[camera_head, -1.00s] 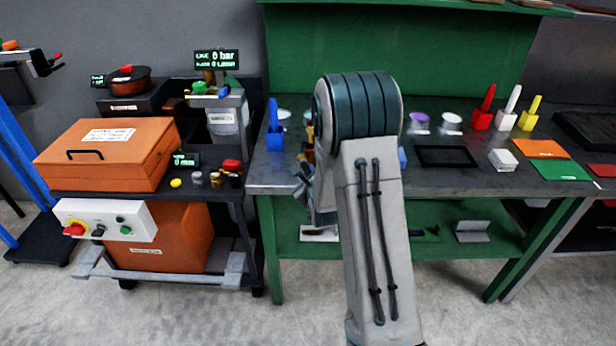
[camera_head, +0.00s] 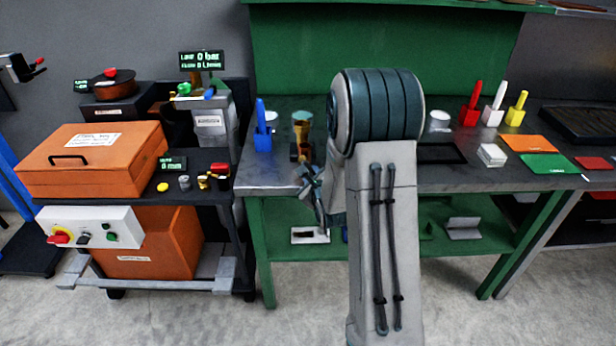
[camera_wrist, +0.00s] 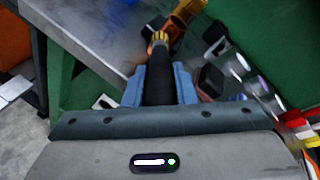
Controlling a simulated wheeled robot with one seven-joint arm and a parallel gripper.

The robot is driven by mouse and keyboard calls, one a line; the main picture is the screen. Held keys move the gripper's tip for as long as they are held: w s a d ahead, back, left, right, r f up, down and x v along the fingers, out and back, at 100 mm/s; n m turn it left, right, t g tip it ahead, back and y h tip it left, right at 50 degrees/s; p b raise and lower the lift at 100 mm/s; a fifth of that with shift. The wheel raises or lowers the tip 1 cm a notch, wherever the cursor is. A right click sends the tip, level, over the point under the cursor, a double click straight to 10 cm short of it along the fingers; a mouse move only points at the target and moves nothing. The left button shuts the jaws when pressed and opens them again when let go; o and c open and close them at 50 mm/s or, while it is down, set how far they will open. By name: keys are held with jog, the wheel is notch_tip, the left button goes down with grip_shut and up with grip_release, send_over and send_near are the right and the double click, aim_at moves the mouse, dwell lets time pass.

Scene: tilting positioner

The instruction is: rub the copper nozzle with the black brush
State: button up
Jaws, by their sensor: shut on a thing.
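The black brush (camera_wrist: 158,78) is clamped between the two blue fingers of my gripper (camera_wrist: 158,84) in the wrist view. Its black handle points away from the palm and ends in a yellow-gold tip. The copper nozzle (camera_wrist: 184,14) is at the top of the wrist view, just beyond and right of the brush tip. The two look very close, but I cannot tell if they touch. In the head view the copper-coloured nozzle (camera_head: 304,152) stands near the bench's front edge. My gripper (camera_head: 313,184) is just below it, partly hidden by my arm, and the brush is hard to make out.
The dark bench top (camera_head: 275,172) carries a blue holder (camera_head: 263,140) left of the nozzle. Red, white and yellow holders (camera_head: 492,115), a white block (camera_head: 491,154) and coloured mats stand to the right. An orange box (camera_head: 90,160) is on the left cart.

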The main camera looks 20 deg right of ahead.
jog(key=shift+w+f+b, duration=0.1)
jog(key=shift+b, duration=0.3)
jog(key=shift+w+a+b, duration=0.8)
jog(key=shift+w+a, duration=0.45)
jog(key=shift+a, duration=0.35)
jog(key=shift+s+d+r+b, duration=0.2)
jog(key=shift+s+d+b, duration=0.35)
jog(key=shift+d, duration=0.3)
jog(key=shift+s+d+r+b, duration=0.2)
jog(key=shift+s+d+b, duration=0.1)
jog(key=shift+s+d, duration=0.45)
jog(key=shift+w+d, duration=0.1)
jog(key=shift+w, duration=0.05)
jog(key=shift+b, duration=0.3)
jog(key=w+a, duration=0.1)
jog(key=w+a+b, duration=0.1)
jog(key=a, duration=0.1)
jog(key=shift+w+a, duration=0.1)
jog(key=shift+w, duration=0.15)
jog(key=shift+b, duration=0.3)
